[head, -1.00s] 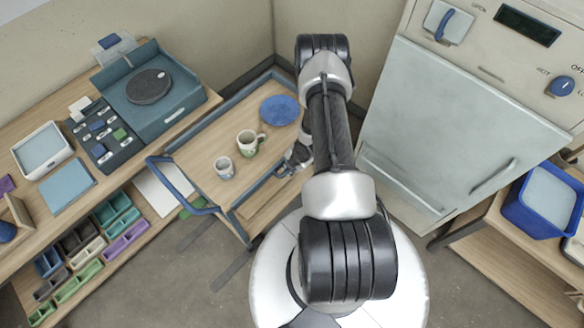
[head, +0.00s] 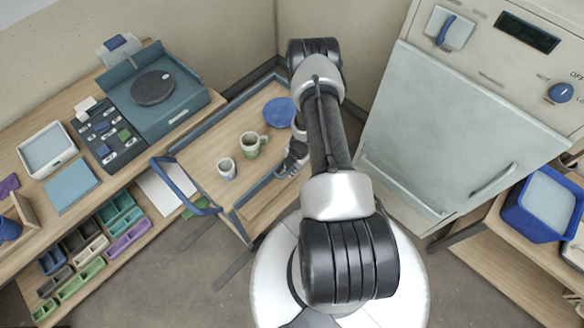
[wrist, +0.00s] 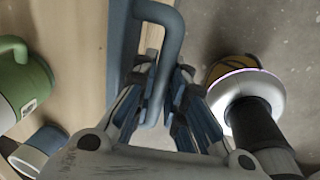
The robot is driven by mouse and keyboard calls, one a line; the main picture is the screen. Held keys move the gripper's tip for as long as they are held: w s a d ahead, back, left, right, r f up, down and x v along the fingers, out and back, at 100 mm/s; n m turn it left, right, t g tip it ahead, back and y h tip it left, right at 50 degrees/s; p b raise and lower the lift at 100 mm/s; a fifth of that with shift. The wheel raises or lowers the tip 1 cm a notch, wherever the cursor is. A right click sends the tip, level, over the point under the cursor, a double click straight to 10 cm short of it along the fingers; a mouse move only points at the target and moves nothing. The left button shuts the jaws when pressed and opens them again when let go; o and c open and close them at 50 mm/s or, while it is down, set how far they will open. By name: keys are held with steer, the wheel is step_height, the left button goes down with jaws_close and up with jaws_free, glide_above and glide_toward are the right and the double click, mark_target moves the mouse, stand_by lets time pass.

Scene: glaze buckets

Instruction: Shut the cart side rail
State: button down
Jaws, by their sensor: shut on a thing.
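The wood-topped cart (head: 205,165) stands left of my arm with a plate and mugs on it. Its blue-grey side rail (head: 255,193) runs along the near side, and it shows as an upright bar in the wrist view (wrist: 121,45). A blue-grey looped handle (wrist: 168,28) stands out from the rail. My gripper (head: 289,167) is at the rail's right part. In the wrist view its fingers (wrist: 160,85) are shut around the handle's straight leg. My arm hides the rail's far right end, and I cannot tell whether the rail is latched.
On the cart are a blue plate (head: 280,112), a green-and-white mug (head: 250,146) and a smaller cup (head: 227,169). A blue push handle (head: 170,187) is at its left end. A shelf bench (head: 110,190) stands left, a kiln-like cabinet (head: 455,130) right.

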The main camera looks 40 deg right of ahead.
steer(key=c, duration=1.9)
jaws_free()
step_height(320, 180, up, 12)
steer(key=s, duration=0.2)
steer(key=shift+d, duration=0.25)
